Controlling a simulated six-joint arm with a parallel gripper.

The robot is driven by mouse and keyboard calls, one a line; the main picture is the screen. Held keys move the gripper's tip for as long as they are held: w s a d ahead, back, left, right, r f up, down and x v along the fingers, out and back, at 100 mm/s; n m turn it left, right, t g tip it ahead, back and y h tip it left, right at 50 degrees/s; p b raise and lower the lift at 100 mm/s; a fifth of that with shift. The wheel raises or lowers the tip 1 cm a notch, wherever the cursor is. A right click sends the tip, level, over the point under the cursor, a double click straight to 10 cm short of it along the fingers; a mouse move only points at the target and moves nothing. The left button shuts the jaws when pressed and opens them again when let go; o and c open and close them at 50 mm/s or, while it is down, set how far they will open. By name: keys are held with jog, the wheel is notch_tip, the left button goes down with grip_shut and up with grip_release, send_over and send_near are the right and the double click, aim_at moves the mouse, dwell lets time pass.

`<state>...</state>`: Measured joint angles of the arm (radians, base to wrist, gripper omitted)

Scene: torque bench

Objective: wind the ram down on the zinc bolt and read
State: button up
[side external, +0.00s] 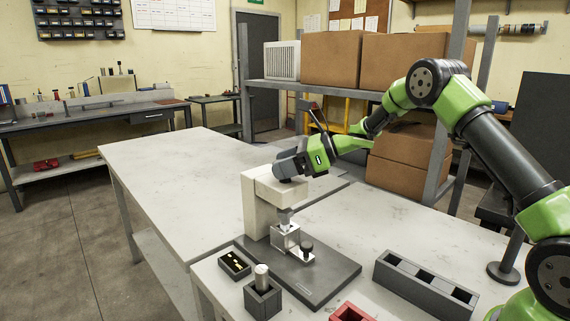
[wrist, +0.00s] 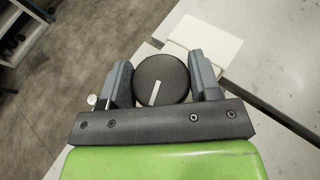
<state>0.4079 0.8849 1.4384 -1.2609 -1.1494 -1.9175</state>
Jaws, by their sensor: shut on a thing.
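The press has a cream column and head (side external: 256,200) on a dark base plate (side external: 312,276). My gripper (wrist: 162,76) is shut on a round black knob (wrist: 160,88) on top of the head, one finger on each side. A white line on the knob runs slightly tilted, nearly up and down in the wrist view. In the side view my gripper (side external: 287,172) comes down from the right and hides the knob. The grey ram (side external: 286,217) hangs under the head, over a pale metal holder (side external: 286,238). I cannot make out the zinc bolt there.
A small black knob (side external: 307,246) stands beside the holder. A dark tray (side external: 235,264) with small brass-coloured pieces and a grey block (side external: 262,300) bearing a silver cylinder (side external: 262,276) are at front left. A grey compartment bin (side external: 425,286) and red bin (side external: 351,313) lie right. The left table is clear.

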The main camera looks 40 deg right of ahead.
jog(key=shift+m+h, duration=0.3)
jog(key=m+t+h, duration=0.1)
jog(key=m+h, duration=0.1)
jog(key=m+t+h, duration=0.1)
jog(key=m+h, duration=0.1)
jog(key=shift+a+m+t+h, duration=0.1)
jog(key=shift+m+t+h, duration=0.5)
jog(key=shift+m+h, duration=1.5)
jog(key=shift+h, duration=0.4)
jog(key=o, duration=0.9)
jog(key=shift+c, duration=0.2)
jog(key=v, duration=1)
